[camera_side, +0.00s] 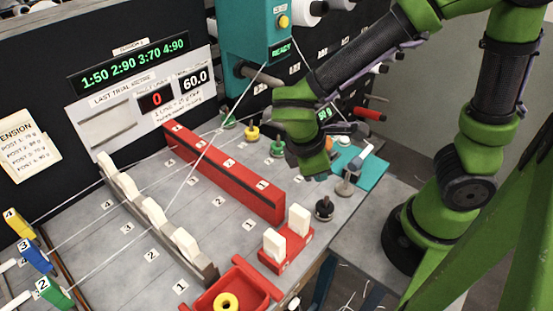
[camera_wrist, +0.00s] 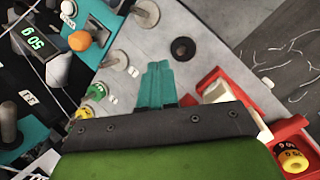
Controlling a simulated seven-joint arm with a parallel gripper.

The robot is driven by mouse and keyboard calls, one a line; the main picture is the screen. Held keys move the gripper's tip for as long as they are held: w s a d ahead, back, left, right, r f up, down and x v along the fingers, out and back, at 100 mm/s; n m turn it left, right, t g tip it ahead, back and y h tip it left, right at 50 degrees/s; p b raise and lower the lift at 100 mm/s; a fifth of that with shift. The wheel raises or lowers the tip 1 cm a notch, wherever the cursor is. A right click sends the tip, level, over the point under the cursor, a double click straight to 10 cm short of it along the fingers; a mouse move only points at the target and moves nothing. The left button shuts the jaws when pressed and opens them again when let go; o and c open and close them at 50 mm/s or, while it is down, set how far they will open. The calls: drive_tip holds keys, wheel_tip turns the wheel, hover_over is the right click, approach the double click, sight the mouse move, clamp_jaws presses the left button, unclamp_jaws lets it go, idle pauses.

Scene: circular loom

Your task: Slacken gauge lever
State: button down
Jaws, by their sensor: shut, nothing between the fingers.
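In the side view a teal base (camera_side: 373,172) stands at the table's right corner. My gripper (camera_side: 318,172) points down over the table, left of the lever. In the wrist view its teal fingertips (camera_wrist: 157,70) are together and empty, apart from the orange knob.
A black post (camera_side: 324,208) stands close to my gripper. A red rail (camera_side: 225,170) and a red holder with white blocks (camera_side: 287,251) are to the left. A red tray (camera_side: 266,279) holds a yellow spool (camera_side: 226,303). Green and yellow pegs (camera_side: 252,135) stand behind.

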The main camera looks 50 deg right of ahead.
sight(328, 145)
drive_tip(key=w+n+t+h, duration=0.1)
drive_tip(key=n+h, duration=0.1)
drive_tip(key=n, duration=0.1)
drive_tip(key=w+d+n+h, duration=0.1)
drive_tip(key=w+n+h, duration=0.1)
drive_tip(key=n, duration=0.2)
drive_tip(key=w+n+t+h, duration=0.1)
drive_tip(key=w+n+h, duration=0.1)
drive_tip(key=n+h, duration=0.1)
drive_tip(key=shift+d+n+t, duration=0.15)
drive_tip(key=shift+n+t, duration=0.15)
drive_tip(key=shift+n, duration=0.1)
drive_tip(key=shift+d, duration=0.1)
drive_tip(key=x, duration=0.9)
drive_tip(key=shift+w+d+f, duration=0.1)
drive_tip(key=shift+d+f, duration=0.1)
drive_tip(key=shift+d, duration=0.15)
